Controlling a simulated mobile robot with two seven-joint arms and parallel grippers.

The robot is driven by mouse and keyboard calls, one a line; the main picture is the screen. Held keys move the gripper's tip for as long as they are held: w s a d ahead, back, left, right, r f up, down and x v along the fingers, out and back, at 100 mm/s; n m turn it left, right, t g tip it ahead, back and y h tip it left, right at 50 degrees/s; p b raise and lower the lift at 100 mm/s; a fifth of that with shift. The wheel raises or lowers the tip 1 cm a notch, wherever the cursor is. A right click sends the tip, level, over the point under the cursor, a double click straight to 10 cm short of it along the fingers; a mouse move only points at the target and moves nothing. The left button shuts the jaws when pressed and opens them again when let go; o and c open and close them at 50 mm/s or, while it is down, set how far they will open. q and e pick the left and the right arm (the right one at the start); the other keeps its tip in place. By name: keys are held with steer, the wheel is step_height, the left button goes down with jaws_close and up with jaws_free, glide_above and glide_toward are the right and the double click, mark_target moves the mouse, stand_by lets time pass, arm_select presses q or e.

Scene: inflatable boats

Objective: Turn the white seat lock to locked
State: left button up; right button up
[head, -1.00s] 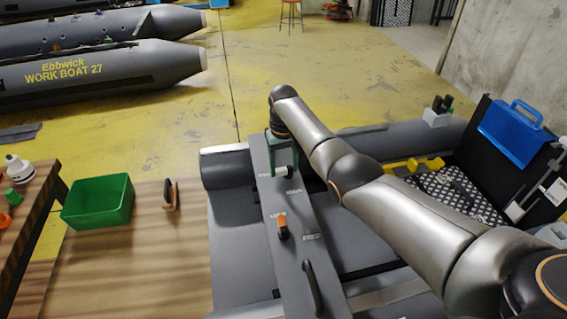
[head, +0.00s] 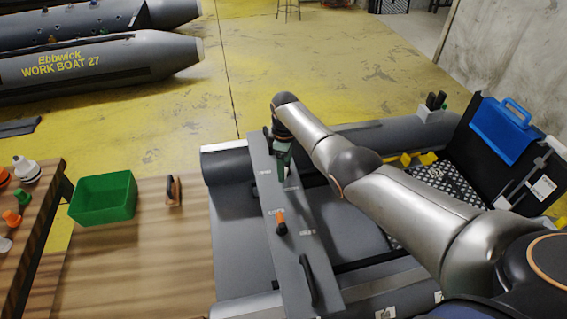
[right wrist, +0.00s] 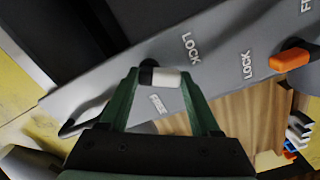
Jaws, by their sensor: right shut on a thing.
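The white seat lock (right wrist: 169,79) is a small lever with a white end and a black part, on the grey seat board (head: 296,262). In the right wrist view its white end points right, between the LOCK label (right wrist: 191,47) and the FREE label (right wrist: 157,103). My right gripper (right wrist: 160,76) is shut on the lever, one green finger at each end. In the head view my right gripper (head: 283,174) is over the far part of the board and hides the white lock. My left gripper is not in view.
A green bin (head: 103,197) and a wood-handled tool (head: 174,191) lie on the wooden table at left. A black case with a blue box (head: 501,127) stands open at right.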

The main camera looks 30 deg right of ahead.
mark_target(287, 169)
steer(key=n, duration=0.3)
steer(key=shift+d+r+n, duration=0.1)
steer(key=shift+d+n, duration=0.05)
steer(key=shift+n, duration=0.15)
steer(key=shift+s+d+n, duration=0.1)
steer(key=shift+d+n, duration=0.05)
steer(key=shift+n, duration=1.05)
steer(key=shift+n+p, duration=0.3)
steer(key=o, duration=1.4)
steer(key=shift+s, duration=0.1)
steer(key=shift+r, duration=0.3)
step_height(287, 169, up, 4)
steer(key=shift+r+p, duration=0.15)
steer(key=shift+p, duration=0.75)
step_height(287, 169, up, 8)
steer(key=shift+f, duration=0.25)
steer(key=shift+s+f, duration=0.1)
